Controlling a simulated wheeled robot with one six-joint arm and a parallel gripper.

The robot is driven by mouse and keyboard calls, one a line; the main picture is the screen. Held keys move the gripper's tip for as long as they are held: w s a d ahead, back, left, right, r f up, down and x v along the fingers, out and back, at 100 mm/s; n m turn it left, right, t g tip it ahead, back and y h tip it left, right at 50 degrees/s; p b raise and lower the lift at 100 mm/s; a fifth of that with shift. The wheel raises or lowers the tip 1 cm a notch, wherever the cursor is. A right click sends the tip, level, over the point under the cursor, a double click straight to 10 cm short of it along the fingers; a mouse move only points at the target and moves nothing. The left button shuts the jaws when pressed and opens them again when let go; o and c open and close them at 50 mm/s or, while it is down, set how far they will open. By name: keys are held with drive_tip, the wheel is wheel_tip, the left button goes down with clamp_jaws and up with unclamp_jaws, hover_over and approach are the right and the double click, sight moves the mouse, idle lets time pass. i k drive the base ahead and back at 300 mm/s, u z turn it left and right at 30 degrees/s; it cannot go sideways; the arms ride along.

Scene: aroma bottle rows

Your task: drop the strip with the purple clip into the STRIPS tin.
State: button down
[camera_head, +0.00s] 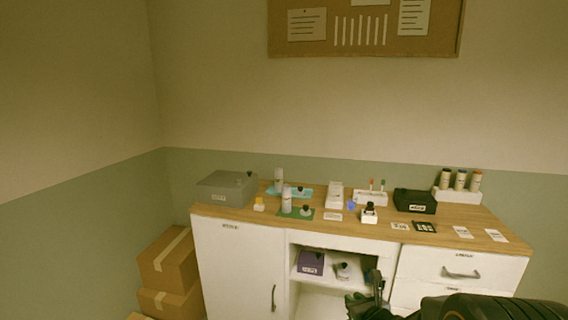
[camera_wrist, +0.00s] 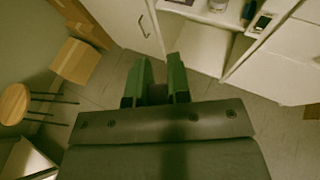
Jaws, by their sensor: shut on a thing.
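My gripper (camera_head: 378,284) is low in front of the cabinet's open shelf, at the right of the niche. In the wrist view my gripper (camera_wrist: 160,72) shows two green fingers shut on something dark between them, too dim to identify. I cannot make out a strip with a purple clip in either view. Two strips with red and green tops stand in a white holder (camera_head: 371,198) on the counter. A black tin (camera_head: 415,201) with a white label sits right of it, and a purple box (camera_head: 310,262) with a label sits on the shelf. Neither label is clearly readable.
The wooden counter (camera_head: 470,222) carries a grey box (camera_head: 228,188), several bottles, a small blue item (camera_head: 351,205) and cards. Cardboard boxes (camera_head: 166,258) stand left of the cabinet. A round stool (camera_wrist: 14,104) is at the left of the wrist view. The floor below my gripper looks clear.

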sight(286, 211)
drive_tip(key=z, duration=0.1)
drive_tip(key=k, duration=0.45)
drive_tip(key=u, duration=1.1)
drive_tip(key=i, duration=0.6)
drive_tip(key=u, duration=0.55)
drive_tip(key=i, duration=0.7)
drive_tip(key=z, duration=0.3)
